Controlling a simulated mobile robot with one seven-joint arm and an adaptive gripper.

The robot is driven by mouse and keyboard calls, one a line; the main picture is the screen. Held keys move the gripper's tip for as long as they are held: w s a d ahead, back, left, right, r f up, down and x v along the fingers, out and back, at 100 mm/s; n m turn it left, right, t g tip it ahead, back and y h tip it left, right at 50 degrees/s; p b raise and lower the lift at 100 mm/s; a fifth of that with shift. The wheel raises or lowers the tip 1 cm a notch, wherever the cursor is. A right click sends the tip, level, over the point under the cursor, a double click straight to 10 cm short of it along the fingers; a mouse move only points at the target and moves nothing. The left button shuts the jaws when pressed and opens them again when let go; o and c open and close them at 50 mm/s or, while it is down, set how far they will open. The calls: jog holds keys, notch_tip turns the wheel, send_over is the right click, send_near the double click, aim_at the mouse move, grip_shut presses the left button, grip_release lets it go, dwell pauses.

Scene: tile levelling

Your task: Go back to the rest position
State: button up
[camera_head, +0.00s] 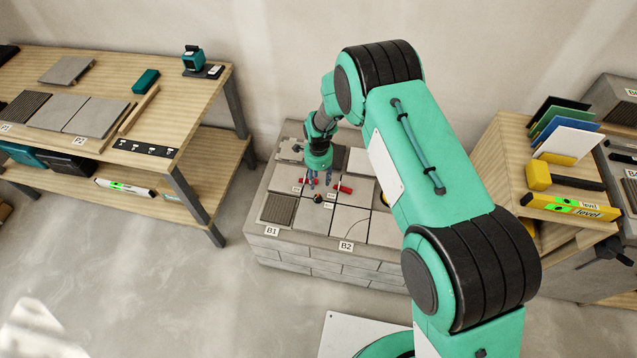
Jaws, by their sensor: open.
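My gripper (319,178) is at the end of my green arm, pointing down just above the tiled block. It is open, and its fingertips are small and partly blurred against the tiles. The tiled block (310,260) is a low grey brick base with square grey tiles (348,221) on top. Red pieces (343,188) lie on the tiles beside my fingers. A small dark knob with a red part (318,198) stands on the tiles just in front of my gripper. My arm hides the right part of the block.
A wooden workbench (190,118) with tiles and tools stands at the left. The floor (180,290) at front left is clear.

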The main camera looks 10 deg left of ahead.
jog(key=shift+r, duration=0.15)
dwell(0.5)
